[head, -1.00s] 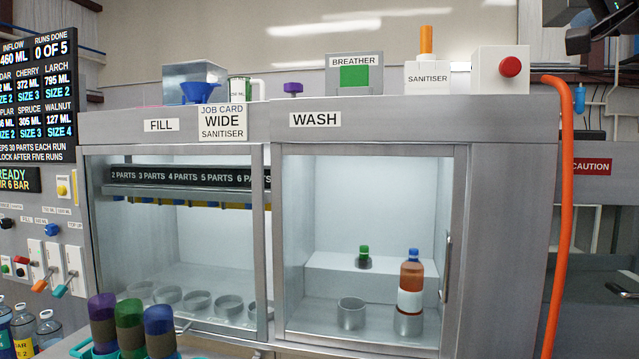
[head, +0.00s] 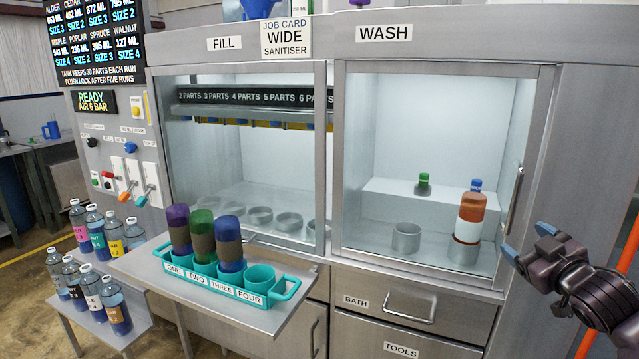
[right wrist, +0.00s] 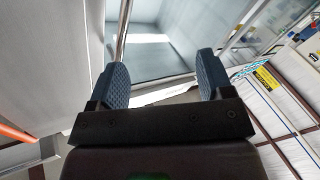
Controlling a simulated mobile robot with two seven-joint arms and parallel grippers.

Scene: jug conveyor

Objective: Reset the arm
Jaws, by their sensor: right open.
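My right gripper (head: 528,242) is at the right of the head view, in front of the cabinet and just right of the wash door's handle (head: 514,200). It is open, with nothing between its blue fingertips. The right wrist view also shows the gripper (right wrist: 164,78), its two ridged blue pads wide apart with the cabinet glass beyond. I cannot tell its exact distance from the handle. My left gripper is not in view.
The wash door (head: 540,130) is closed over an orange-brown bottle (head: 471,215) in a ring. A teal tray (head: 290,292) holding several dark jugs sits on a shelf at front left, near bottles (head: 112,300).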

